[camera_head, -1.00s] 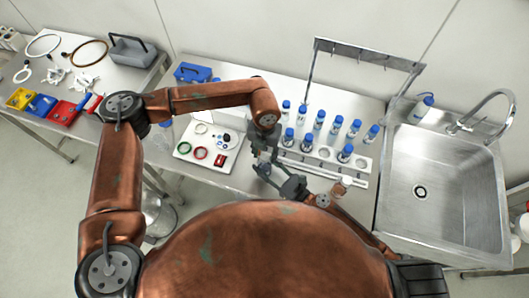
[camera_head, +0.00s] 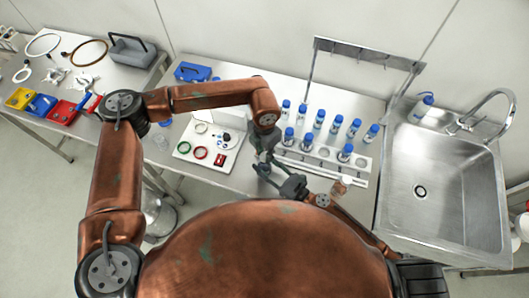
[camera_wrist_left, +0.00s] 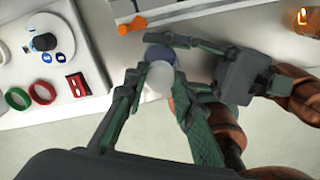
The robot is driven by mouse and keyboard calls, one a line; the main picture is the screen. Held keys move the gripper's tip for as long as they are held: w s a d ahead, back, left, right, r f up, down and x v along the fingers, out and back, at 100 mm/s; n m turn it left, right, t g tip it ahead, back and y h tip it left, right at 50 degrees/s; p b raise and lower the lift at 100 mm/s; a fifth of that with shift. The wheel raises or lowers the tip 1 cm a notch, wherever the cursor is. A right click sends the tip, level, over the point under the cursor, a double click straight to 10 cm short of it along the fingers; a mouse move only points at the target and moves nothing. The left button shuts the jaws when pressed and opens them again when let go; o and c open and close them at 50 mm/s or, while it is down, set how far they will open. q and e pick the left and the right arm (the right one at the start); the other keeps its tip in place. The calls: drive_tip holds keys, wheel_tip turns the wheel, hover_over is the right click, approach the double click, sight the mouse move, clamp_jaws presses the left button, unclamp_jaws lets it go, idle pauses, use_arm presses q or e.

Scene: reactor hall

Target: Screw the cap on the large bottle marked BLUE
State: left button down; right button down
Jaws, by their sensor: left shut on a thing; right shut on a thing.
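My left gripper (camera_head: 262,163) hangs in front of the bottle rack. In the left wrist view its fingers (camera_wrist_left: 160,88) are shut on a pale white round piece (camera_wrist_left: 157,80). A dark blue round piece (camera_wrist_left: 158,53) lies directly against it, at the side away from the wrist. My right gripper (camera_head: 277,178) reaches in from the right, and its upper finger lies beside the blue piece. The two pieces look like a bottle and its cap, but I cannot tell which is which or whether they are joined. No BLUE marking is readable. The head view mostly hides both pieces.
A white rack (camera_head: 315,161) with several blue-capped bottles and some empty holes stands just behind my grippers. A white tray (camera_head: 184,150) with coloured rings is to the left. A small amber jar (camera_head: 341,187) stands at the front edge, and a sink (camera_head: 440,180) is at right.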

use_arm(q)
drive_tip(key=m, duration=0.3)
drive_tip(key=shift+m, duration=0.4)
drive_tip(key=m, duration=0.5)
drive_tip(key=c, duration=1.5)
unclamp_jaws()
drive_tip(key=shift+c, duration=0.2)
wheel_tip(320, 180, up, 12)
use_arm(e)
drive_tip(key=c, duration=1.2)
unclamp_jaws()
